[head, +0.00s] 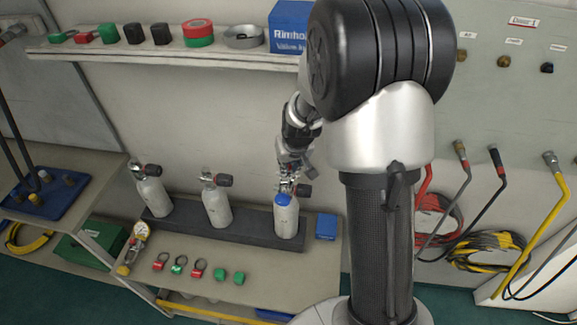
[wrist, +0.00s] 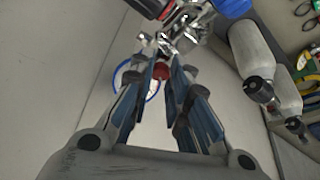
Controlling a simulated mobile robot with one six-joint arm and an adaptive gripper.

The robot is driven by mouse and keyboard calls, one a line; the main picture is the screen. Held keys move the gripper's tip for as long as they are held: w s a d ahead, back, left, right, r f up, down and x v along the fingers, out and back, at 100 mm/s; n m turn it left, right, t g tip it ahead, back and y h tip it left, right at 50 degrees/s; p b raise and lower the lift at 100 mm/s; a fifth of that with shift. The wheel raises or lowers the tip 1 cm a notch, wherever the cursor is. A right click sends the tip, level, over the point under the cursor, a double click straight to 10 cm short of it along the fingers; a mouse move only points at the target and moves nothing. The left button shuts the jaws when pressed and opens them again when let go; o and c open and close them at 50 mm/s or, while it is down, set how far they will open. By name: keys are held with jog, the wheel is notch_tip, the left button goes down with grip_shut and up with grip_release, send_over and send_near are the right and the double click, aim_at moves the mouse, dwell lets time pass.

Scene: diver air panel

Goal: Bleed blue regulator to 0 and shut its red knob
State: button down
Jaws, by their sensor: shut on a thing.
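The regulator (wrist: 182,38) is a chrome fitting at the top of the wrist view, beside the blue collar (wrist: 232,7) of a grey cylinder. A small red knob (wrist: 161,73) sits below the chrome body. My gripper (wrist: 163,66) has its fingers closed in on both sides of this knob, and they partly hide it. In the head view my gripper (head: 292,168) is at the top of the right-hand cylinder (head: 286,220), which has the blue collar (head: 283,198). No gauge reading can be made out.
Two more cylinders (head: 154,198) (head: 218,206) stand to the left in a dark rack (head: 249,234). Several ringed red and green caps (head: 199,268) and a gauge (head: 141,230) lie in front.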

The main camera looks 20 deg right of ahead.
dwell(0.6)
jog(key=c, duration=1.5)
grip_release()
jog(key=shift+a, duration=0.1)
jog(key=v, duration=1.2)
jog(key=shift+w, duration=0.1)
